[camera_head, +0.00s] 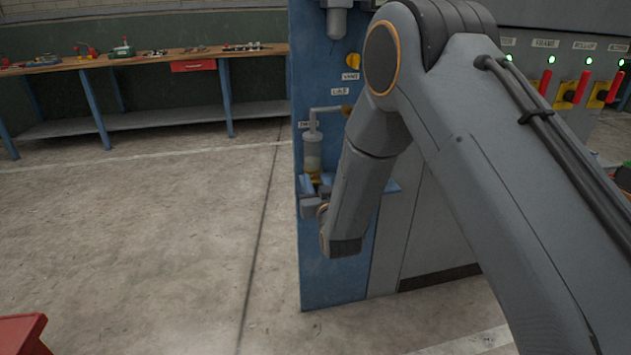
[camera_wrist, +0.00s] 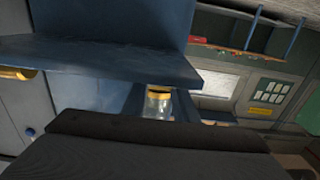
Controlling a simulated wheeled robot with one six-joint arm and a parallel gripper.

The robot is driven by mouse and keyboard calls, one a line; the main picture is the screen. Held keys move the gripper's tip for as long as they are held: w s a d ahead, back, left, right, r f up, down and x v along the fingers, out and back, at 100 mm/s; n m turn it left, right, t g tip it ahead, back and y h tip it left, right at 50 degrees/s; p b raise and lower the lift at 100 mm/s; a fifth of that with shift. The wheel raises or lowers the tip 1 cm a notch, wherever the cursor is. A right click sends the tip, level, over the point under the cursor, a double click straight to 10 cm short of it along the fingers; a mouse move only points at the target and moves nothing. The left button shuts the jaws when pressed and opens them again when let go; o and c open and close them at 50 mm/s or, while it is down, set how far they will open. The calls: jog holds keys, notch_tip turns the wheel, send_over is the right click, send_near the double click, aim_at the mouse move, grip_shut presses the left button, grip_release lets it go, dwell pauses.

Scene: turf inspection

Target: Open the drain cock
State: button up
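A clear bowl (camera_head: 312,152) hangs on a pipe at the front of the blue panel (camera_head: 335,270). A small yellow piece (camera_head: 315,178) at its lower end may be the drain cock; its handle position is too small to tell. My gripper (camera_head: 318,208) is just below it, mostly hidden by my wrist, and I cannot see whether they touch. In the wrist view, which looks inverted, the bowl (camera_wrist: 158,107) and its yellow end (camera_wrist: 158,94) show between two dark bars beyond my dark wrist body. Whether those bars are my fingers is unclear.
Red levers (camera_head: 582,87) stand at right. A workbench (camera_head: 140,58) is far left.

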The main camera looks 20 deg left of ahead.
jog(key=shift+d+m, duration=0.1)
jog(key=shift+m, duration=1.5)
jog(key=o, duration=1.1)
jog(key=shift+c, duration=0.2)
jog(key=v, duration=0.7)
jog(key=shift+s+d, duration=0.2)
jog(key=shift+s, duration=0.15)
